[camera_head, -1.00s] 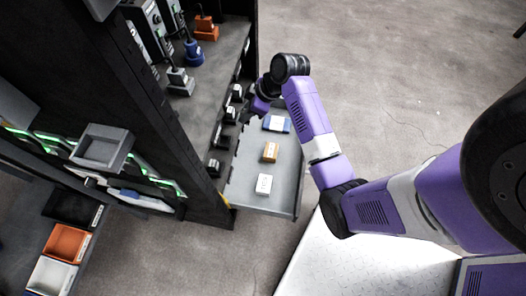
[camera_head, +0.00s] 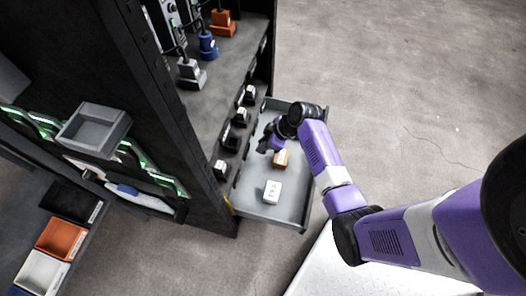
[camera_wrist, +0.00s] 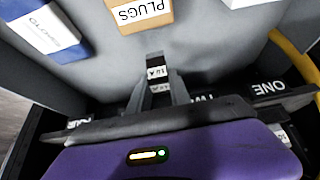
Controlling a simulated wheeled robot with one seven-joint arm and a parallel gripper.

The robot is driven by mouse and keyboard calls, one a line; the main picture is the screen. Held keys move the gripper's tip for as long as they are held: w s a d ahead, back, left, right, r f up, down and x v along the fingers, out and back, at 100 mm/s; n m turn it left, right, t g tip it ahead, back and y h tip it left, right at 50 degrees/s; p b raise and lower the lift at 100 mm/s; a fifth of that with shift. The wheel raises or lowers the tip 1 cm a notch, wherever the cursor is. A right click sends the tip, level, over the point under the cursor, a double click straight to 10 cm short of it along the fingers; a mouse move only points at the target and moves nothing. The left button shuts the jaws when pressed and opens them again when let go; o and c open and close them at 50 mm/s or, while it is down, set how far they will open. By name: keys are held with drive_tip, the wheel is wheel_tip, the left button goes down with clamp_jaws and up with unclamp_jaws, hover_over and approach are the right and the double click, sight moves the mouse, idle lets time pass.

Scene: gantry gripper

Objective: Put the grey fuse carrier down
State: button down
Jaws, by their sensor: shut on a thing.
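My gripper (camera_head: 265,146) hangs over the open grey drawer (camera_head: 246,200), beside the orange box, in the head view.
The drawer holds an orange box (camera_head: 281,158) marked PLUGS, a white box (camera_head: 272,191) and a blue-and-white box (camera_wrist: 45,30). Black holders (camera_head: 230,142) line the cabinet on the left. A grey tray (camera_head: 94,128) juts from the cabinet. Open floor lies right.

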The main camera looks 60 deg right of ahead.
drive_tip(key=shift+f+b, duration=0.8)
drive_tip(key=shift+f, duration=1.4)
drive_tip(key=shift+f, duration=0.15)
drive_tip(key=c, duration=1.2)
unclamp_jaws()
